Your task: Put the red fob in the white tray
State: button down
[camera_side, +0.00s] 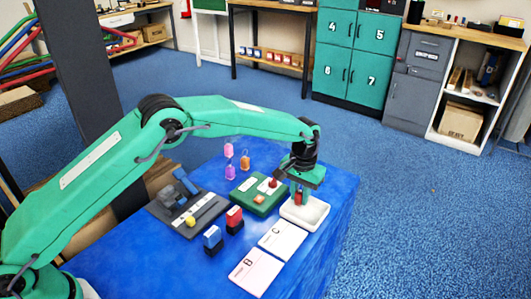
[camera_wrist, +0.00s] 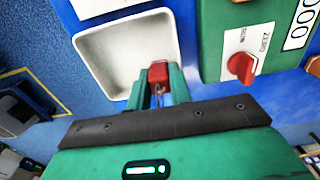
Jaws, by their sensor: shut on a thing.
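The red fob (camera_wrist: 158,73) is between the fingertips of my gripper (camera_wrist: 160,88), which is shut on it. In the side view my gripper (camera_side: 301,192) points down over the white tray (camera_side: 318,224), with the fob (camera_side: 299,198) partly hidden between the fingers. The white tray also fills the upper left of the wrist view (camera_wrist: 118,58). It looks empty there, and the fob appears near its lower right rim. I cannot tell the fob's exact height above the tray.
A green panel (camera_wrist: 222,50) with a red knob (camera_wrist: 241,67) stands beside the tray. A grey panel (camera_side: 190,228), a red stamp (camera_side: 234,215), a blue stamp (camera_side: 212,236) and cards (camera_side: 254,272) (camera_side: 282,240) share the blue table. Pink, orange and purple fobs (camera_side: 230,172) are behind.

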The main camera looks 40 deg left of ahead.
aim_at(300, 192)
jog(key=shift+f, duration=0.2)
jog(key=c, duration=1.3)
grip_release()
jog(key=shift+o, duration=0.2)
jog(key=shift+r, duration=0.2)
notch_tip(300, 192, up, 12)
